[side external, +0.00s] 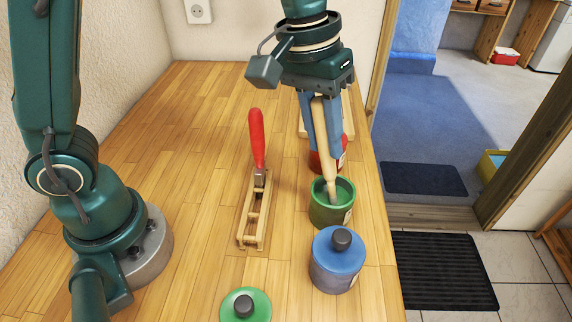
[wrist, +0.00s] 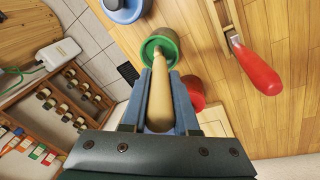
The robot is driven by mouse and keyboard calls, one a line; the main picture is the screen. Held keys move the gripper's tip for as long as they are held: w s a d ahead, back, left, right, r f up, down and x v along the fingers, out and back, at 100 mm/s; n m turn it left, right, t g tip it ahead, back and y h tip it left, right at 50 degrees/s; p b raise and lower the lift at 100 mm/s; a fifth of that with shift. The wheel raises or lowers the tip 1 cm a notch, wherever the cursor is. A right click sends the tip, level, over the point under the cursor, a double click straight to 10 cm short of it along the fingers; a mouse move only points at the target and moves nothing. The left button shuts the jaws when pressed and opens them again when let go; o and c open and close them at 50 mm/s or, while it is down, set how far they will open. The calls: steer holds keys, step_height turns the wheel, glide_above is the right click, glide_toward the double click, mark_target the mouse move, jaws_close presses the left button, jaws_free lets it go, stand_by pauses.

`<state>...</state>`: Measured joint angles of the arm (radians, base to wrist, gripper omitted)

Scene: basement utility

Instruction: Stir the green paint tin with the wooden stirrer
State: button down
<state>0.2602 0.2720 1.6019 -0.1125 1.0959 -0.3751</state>
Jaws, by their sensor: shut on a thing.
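My gripper (side external: 325,125) is shut on the wooden stirrer (side external: 328,150), a pale stick held tilted, its lower end inside the open green paint tin (side external: 321,213). In the wrist view the stirrer (wrist: 159,90) runs from between the blue fingers (wrist: 158,100) to the green tin (wrist: 160,42). The tin stands upright on the wooden bench, near its right edge. A green lid with a black knob (side external: 245,307) lies at the front of the bench. How deep the stirrer tip reaches is hard to tell.
A blue tin with its lid on (side external: 337,262) stands just in front of the green tin. A red tin (side external: 316,162) is behind it, partly hidden by my gripper. A red-handled tool (side external: 257,140) rests in a wooden rack (side external: 254,212) to the left. The bench's left middle is clear.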

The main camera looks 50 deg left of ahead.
mark_target(319, 99)
steer(key=shift+s+a+r, duration=0.15)
steer(key=shift+s+r, duration=0.05)
steer(key=shift+r, duration=0.85)
steer(key=shift+s+a+r, duration=0.15)
steer(key=shift+r, duration=0.9)
